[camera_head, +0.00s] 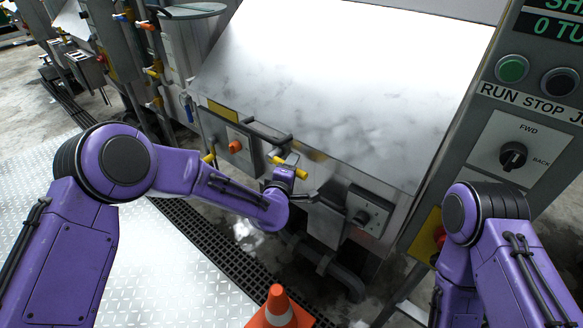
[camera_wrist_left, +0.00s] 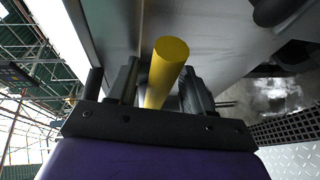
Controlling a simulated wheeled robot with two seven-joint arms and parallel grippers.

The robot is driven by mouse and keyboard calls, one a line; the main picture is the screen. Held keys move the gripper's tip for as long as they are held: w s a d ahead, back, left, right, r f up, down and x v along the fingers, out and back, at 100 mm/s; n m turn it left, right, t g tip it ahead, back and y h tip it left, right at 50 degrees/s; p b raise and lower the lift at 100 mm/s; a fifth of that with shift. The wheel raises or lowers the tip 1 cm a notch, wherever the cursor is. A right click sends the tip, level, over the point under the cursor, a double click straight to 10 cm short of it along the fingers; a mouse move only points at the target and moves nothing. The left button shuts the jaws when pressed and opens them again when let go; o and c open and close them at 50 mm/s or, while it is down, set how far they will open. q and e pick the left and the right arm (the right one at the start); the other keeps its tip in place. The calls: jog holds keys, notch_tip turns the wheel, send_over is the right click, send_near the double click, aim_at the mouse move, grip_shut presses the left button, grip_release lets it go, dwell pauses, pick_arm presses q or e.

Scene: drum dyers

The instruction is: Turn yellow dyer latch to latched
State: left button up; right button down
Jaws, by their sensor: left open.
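The yellow latch handle (camera_head: 289,161) is a short yellow bar on the front of the grey steel dyer (camera_head: 330,90), below its sloped panel. My left gripper (camera_head: 294,174) is at the handle in the head view. In the left wrist view the yellow bar (camera_wrist_left: 167,70) lies between the two dark fingers of the left gripper (camera_wrist_left: 159,92). The fingers are open, with a gap on the right side of the bar. The latch's mount is mostly hidden by my wrist. My right arm enters at the lower right; its gripper is out of view.
An orange knob (camera_head: 235,146) on a plate is left of the handle; a dark knob box (camera_head: 366,213) is right. A control panel (camera_head: 520,150) stands at right. An orange cone (camera_head: 278,308) is on the floor by the drain grate (camera_head: 213,252). Plate floor (camera_head: 180,285) is clear.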

pick_arm(q)
jog(key=shift+s, duration=0.1)
jog(key=shift+c, duration=0.4)
grip_shut()
notch_tip(320, 180, up, 2)
jog(key=shift+a+r+n+g+p, duration=0.15)
jog(key=shift+n+g+p, duration=0.5)
jog(key=shift+n, duration=0.35)
jog(key=shift+w+a+r+n+g+h, duration=0.1)
jog(key=shift+w+r+n+g+h, duration=0.05)
jog(key=shift+r+n+g+h, duration=0.3)
jog(key=shift+w+a+r+n+g+h, duration=0.1)
jog(key=shift+r+n+g+h, duration=0.15)
jog(key=shift+n, duration=0.3)
jog(key=shift+o, duration=0.4)
grip_release()
